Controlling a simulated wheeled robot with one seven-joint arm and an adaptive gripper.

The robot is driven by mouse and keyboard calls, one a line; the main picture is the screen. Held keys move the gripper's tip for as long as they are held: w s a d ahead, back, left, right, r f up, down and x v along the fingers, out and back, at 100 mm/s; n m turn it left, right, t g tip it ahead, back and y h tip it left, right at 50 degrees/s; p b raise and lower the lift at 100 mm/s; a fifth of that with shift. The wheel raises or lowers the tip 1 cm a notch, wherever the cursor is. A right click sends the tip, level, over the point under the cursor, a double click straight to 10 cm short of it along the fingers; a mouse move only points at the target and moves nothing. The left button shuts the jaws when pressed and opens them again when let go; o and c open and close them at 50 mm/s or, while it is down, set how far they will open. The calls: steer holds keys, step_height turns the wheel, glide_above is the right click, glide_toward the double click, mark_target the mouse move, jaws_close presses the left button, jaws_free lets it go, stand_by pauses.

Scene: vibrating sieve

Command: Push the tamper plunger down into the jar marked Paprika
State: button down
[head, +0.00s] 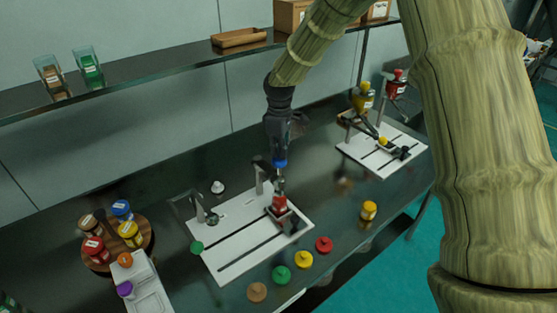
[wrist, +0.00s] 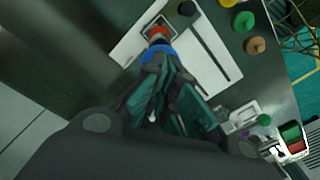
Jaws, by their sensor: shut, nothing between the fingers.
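A red jar (head: 279,203) stands in a dark fixture on the near white board; its label is too small to read. A thin grey piece (head: 279,184), which looks like the tamper plunger, stands above the jar. My gripper (head: 280,165) is shut and points down over them, with blue at its tip. I cannot tell whether the tip touches the plunger. In the wrist view, my gripper (wrist: 156,55) covers most of the plunger, and red from the jar (wrist: 157,32) shows just beyond the tip.
The white board (head: 232,220) carries slots and a dark tap-like arm (head: 200,208) at left. Several coloured lids (head: 304,260) lie along the front. A round wooden tray (head: 145,233) of jars is at left; a second white board (head: 355,150) is at right.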

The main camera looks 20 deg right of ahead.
mark_target(279, 159)
steer(key=shift+f, duration=0.25)
steer(key=shift+f, duration=0.7)
steer(key=shift+f+b, duration=0.1)
steer(key=shift+b, duration=0.2)
steer(key=shift+f+b, duration=0.65)
steer(key=shift+f, duration=1.5)
steer(key=shift+r, duration=0.15)
steer(key=shift+r+p, duration=3.7)
steer(key=shift+r, duration=1.8)
steer(key=shift+a+f, duration=0.1)
